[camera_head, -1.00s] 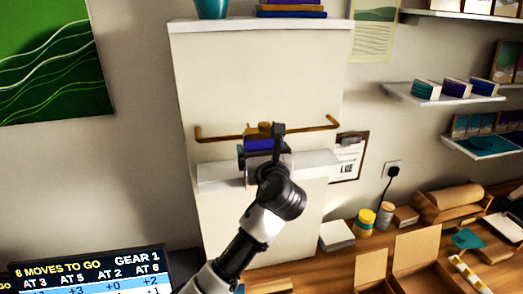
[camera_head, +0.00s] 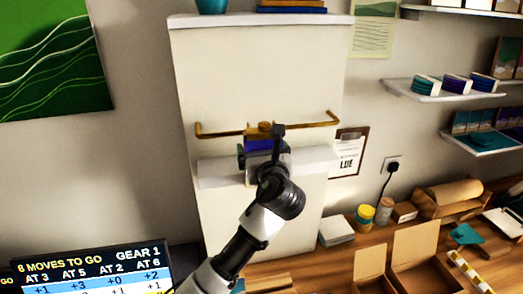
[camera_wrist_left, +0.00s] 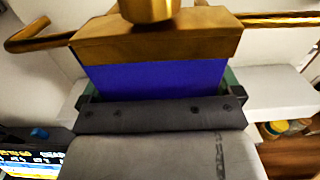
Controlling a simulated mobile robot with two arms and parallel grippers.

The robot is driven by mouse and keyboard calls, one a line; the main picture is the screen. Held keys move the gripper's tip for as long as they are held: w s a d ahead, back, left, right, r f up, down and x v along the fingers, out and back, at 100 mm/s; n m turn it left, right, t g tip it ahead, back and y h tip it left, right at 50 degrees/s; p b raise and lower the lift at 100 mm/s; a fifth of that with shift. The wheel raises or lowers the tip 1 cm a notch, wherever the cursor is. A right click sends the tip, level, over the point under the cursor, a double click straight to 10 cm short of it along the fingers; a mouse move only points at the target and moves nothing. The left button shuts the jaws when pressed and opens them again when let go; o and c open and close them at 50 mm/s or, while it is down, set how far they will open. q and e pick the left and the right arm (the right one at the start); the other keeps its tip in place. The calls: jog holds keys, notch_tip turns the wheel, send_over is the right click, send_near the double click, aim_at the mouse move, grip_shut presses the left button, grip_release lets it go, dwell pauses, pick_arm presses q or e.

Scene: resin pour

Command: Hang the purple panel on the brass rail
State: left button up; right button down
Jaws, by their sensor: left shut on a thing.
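My left gripper (camera_head: 264,160) is shut on the purple panel (camera_head: 260,144), in front of the white upright board. In the left wrist view the blue-purple face of the panel (camera_wrist_left: 155,78) rises from between the dark jaws. A brass-coloured cap (camera_wrist_left: 155,42) with a round knob tops it. The brass rail (camera_head: 218,134) runs across the board, with upturned ends. The cap is level with the rail and covers its middle; I cannot tell whether it hooks over or touches it. The rail shows on both sides in the left wrist view (camera_wrist_left: 45,42). My right gripper is out of view.
A white ledge (camera_head: 312,158) sticks out of the board just below the rail. A clipboard (camera_head: 349,152) hangs to the right. Open cardboard boxes (camera_head: 414,254) and jars (camera_head: 365,213) stand on the wooden bench. A score screen (camera_head: 95,274) is at lower left.

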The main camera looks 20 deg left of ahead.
pick_arm(q)
jog(key=shift+f, duration=0.25)
dwell(0.6)
jog(key=o, duration=0.6)
jog(key=shift+c, duration=0.2)
jog(key=shift+s+f, duration=0.1)
